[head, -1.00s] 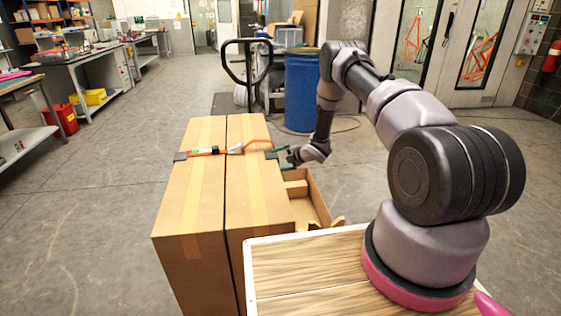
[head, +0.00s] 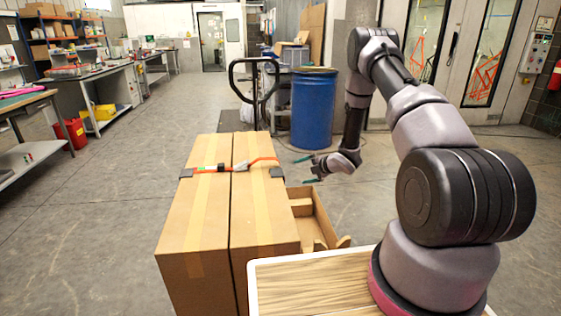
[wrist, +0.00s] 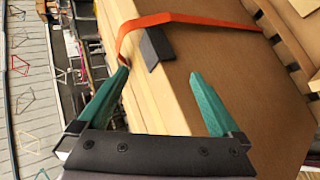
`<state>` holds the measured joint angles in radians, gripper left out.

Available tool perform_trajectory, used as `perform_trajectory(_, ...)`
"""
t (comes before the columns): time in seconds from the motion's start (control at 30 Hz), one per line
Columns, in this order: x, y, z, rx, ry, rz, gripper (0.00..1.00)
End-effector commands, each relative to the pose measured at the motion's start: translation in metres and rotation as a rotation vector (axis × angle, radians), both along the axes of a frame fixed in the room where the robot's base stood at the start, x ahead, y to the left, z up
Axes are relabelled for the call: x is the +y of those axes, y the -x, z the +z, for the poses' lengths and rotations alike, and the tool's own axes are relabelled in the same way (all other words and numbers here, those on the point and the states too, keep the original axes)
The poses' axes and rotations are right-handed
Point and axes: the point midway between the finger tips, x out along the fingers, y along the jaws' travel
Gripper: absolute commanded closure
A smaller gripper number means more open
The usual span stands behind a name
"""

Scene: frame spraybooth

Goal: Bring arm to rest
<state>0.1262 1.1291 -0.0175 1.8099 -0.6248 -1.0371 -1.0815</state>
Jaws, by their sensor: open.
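My gripper (head: 306,170) is open and empty, its fingers spread in the air to the right of the boxes' strap end in the head view. In the wrist view my gripper (wrist: 165,95) shows two teal fingers apart, with nothing between them. My arm reaches out from the right and bends down at the elbow. Two tall cardboard boxes (head: 195,220) stand side by side, with an orange strap (head: 212,168) across their tops. The strap (wrist: 190,17) and a dark corner protector (wrist: 155,47) also show beyond the fingers in the wrist view.
An open cardboard tray (head: 325,217) lies right of the boxes, below my gripper. A blue barrel (head: 312,110) and a pallet-truck handle (head: 232,80) stand behind. Workbenches (head: 75,90) line the left. The floor (head: 90,210) left of the boxes is clear.

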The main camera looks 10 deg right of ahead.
Motion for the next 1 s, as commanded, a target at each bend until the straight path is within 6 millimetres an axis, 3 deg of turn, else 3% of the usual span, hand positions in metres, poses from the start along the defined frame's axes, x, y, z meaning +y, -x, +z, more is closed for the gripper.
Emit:
perform_trajectory(0.23,-0.032,-0.028,0.119,0.080,-0.049,-0.297,0.00)
perform_trajectory(0.37,-0.051,-0.023,0.190,0.136,-0.120,-0.501,0.00)
perform_trajectory(0.47,-0.062,-0.009,0.242,0.179,-0.194,-0.655,0.00)
perform_trajectory(0.7,-0.079,0.056,0.351,0.284,-0.423,-0.999,0.00)
perform_trajectory(0.87,-0.080,0.118,0.405,0.367,-0.613,-1.202,0.00)
perform_trajectory(1.0,-0.074,0.181,0.441,0.455,-0.792,-1.362,0.00)
